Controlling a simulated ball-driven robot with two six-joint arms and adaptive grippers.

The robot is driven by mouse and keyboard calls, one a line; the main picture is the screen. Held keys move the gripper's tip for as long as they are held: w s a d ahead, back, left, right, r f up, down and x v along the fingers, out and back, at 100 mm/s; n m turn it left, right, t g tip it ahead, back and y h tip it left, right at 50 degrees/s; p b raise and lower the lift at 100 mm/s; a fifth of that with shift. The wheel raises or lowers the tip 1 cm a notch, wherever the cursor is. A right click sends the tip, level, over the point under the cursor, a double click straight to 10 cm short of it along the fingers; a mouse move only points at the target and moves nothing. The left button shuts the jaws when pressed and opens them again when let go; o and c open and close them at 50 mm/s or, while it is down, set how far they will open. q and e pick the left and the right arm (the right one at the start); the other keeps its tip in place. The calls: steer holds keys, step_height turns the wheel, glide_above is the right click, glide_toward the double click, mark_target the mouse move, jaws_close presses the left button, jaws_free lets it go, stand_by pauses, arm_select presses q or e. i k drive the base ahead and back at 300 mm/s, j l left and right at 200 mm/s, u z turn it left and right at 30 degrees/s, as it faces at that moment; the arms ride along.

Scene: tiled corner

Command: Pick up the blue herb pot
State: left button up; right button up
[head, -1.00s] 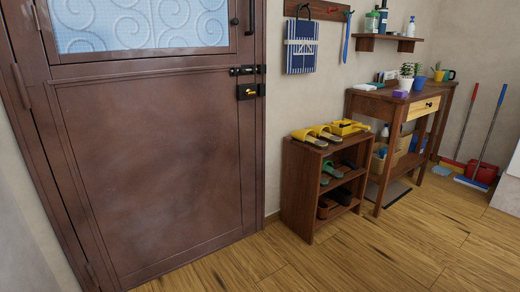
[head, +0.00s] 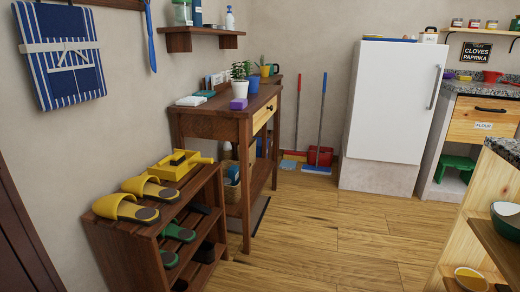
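The blue herb pot (head: 252,85) stands upright on the dark wooden side table (head: 212,126) against the wall. It is partly hidden by a white pot with a green plant (head: 238,87) in front and to its left. A yellow pot (head: 266,71) with a plant stands behind it to the right. Neither of my grippers shows in the head view.
A purple block (head: 238,104) lies near the table's front edge. A shoe rack (head: 150,240) with yellow slippers stands at the near left of the table. A counter (head: 480,215) stands at right. The wooden floor (head: 330,235) between them is clear.

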mark_target(255, 80)
steer(key=i+l+z, duration=0.15)
steer(key=i+z, duration=0.15)
steer(key=i, duration=0.45)
steer(key=i+z, duration=0.3)
steer(key=i, duration=0.5)
steer(key=j, duration=0.1)
